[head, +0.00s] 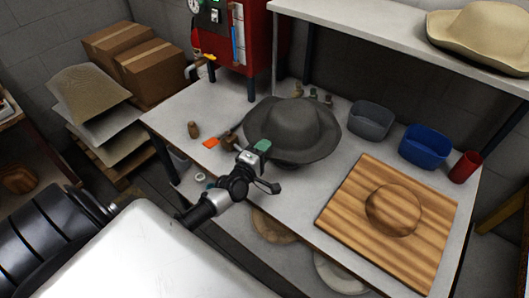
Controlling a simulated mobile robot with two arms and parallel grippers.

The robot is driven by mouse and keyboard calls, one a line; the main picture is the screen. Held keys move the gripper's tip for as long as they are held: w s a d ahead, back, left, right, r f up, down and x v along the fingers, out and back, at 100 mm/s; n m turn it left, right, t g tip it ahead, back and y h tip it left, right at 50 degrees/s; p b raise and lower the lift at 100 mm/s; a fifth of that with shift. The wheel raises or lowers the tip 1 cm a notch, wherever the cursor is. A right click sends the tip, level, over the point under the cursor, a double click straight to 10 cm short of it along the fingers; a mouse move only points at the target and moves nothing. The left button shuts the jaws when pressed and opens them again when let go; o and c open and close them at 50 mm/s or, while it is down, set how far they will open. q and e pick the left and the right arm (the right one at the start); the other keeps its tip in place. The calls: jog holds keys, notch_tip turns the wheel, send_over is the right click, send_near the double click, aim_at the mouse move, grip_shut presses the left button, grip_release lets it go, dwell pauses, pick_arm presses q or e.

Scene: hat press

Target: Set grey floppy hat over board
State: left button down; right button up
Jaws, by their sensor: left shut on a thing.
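The grey floppy hat (297,122) is crown up over the left middle part of the table, its wide brim drooping. I cannot tell whether it touches the tabletop. My left gripper (263,150) is at the near left edge of the brim and is shut on it. The wooden board (343,205) lies flat on the table's right part, with a round wooden block (394,209) on it. The hat is to the left of the board and apart from it. My right gripper is not in view.
A grey bin (370,120), a blue bin (425,147) and a red cup (465,167) line the table's back right. A shelf (380,30) with a cream hat (485,35) hangs above. A red machine (255,40) stands at the back left. Small items lie left of the hat.

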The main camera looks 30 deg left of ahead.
pick_arm(q)
jog(key=shift+f, duration=0.3)
jog(key=shift+f, duration=0.15)
jog(key=c, duration=0.9)
grip_release()
jog(key=shift+o, duration=0.3)
jog(key=s+b, duration=0.2)
jog(key=s, duration=0.9)
jog(key=shift+d+f, duration=0.2)
jog(key=shift+d, duration=0.05)
